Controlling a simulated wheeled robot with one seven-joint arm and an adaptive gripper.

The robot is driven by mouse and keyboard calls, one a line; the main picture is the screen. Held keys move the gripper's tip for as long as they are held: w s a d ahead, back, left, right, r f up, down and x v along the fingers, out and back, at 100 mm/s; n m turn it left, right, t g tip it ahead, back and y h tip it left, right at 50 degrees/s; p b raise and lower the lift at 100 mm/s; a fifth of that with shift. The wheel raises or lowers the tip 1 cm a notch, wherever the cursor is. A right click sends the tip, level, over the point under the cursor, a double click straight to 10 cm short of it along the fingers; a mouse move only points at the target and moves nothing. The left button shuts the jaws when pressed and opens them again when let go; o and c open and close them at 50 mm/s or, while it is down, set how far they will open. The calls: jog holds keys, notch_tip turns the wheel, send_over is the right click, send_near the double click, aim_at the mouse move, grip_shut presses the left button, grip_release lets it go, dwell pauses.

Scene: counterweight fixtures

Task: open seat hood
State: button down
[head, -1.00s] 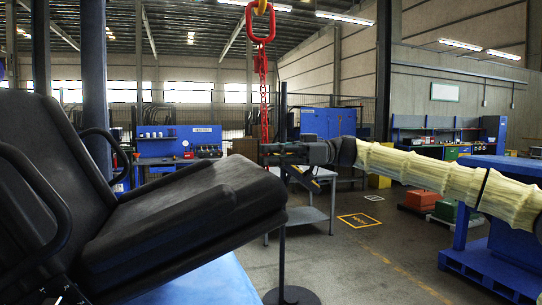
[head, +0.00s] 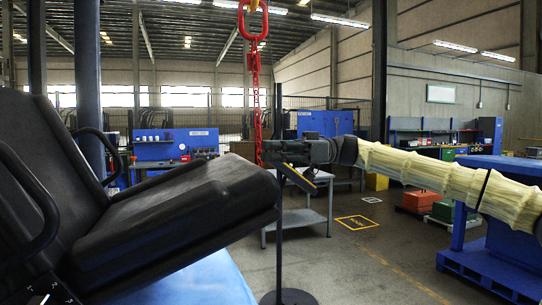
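A black padded seat fills the left of the head view, with a tilted backrest (head: 40,135) and a thick cushion-like part (head: 175,215) sloping up to the right. This sloping part may be the seat hood; I cannot tell for sure. My gripper (head: 268,152) reaches in from the right on a pale-sleeved arm. It is beside the upper right end of the sloping part, near the red chain. Its fingers are small and dark, and whether they touch the seat or the chain cannot be told.
A red chain (head: 257,95) hangs from above beside the gripper. A grey table (head: 300,217) and a dark post on a round base (head: 288,297) stand behind the seat. A blue pallet (head: 490,275) is at the right. The floor in the middle is open.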

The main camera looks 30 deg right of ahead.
jog(key=s+d+r+b, duration=0.1)
jog(key=d+r+b, duration=0.1)
jog(key=d+r, duration=0.2)
jog(key=shift+s+d, duration=0.3)
jog(key=shift+d, duration=1.05)
jog(key=shift+r, duration=0.1)
